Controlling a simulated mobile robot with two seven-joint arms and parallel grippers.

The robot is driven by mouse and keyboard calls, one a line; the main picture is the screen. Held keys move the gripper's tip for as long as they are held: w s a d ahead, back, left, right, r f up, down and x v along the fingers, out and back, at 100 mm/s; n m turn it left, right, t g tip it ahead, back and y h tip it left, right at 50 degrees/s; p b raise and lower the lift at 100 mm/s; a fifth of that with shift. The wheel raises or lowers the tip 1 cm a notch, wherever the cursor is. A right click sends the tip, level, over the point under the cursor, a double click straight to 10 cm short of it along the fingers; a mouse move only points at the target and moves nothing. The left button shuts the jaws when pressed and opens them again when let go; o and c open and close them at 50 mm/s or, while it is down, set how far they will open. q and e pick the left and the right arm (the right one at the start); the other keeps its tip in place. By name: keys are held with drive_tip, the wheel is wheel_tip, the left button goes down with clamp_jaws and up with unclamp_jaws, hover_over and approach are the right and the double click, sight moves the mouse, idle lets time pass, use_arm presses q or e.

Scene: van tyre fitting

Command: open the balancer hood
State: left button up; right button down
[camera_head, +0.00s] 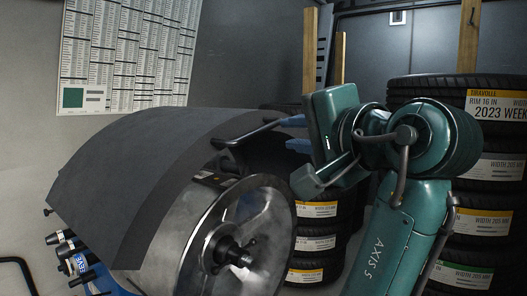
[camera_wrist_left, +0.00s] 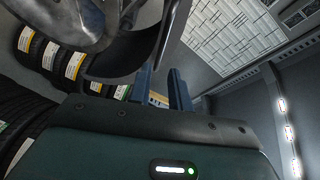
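The balancer hood (camera_head: 135,160) is a dark grey curved cover over the wheel balancer, lowered behind and above the shiny metal wheel (camera_head: 250,215). A thin black handle bar (camera_head: 247,133) sticks out from its right edge. My left gripper (camera_head: 290,133) is at the right end of this handle, its two blue fingers pointing left at the hood. I cannot tell whether the fingers touch the handle. My right gripper is not in view.
Tyre stacks stand behind the balancer (camera_head: 317,241) and at the right (camera_head: 490,195), close behind my left arm. Wooden posts (camera_head: 468,35) rise behind them. A printed chart (camera_head: 125,55) hangs on the wall above the hood. Weights or tools (camera_head: 72,255) sit at the lower left.

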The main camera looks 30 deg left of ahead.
sight(261, 132)
use_arm(q)
drive_tip(key=x, duration=0.6)
drive_tip(key=b+x, duration=0.1)
drive_tip(key=x, duration=0.5)
drive_tip(key=shift+a, duration=0.5)
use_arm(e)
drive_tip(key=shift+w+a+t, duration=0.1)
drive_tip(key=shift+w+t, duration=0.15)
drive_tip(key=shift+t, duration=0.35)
use_arm(q)
drive_tip(key=shift+c, duration=0.4)
clamp_jaws()
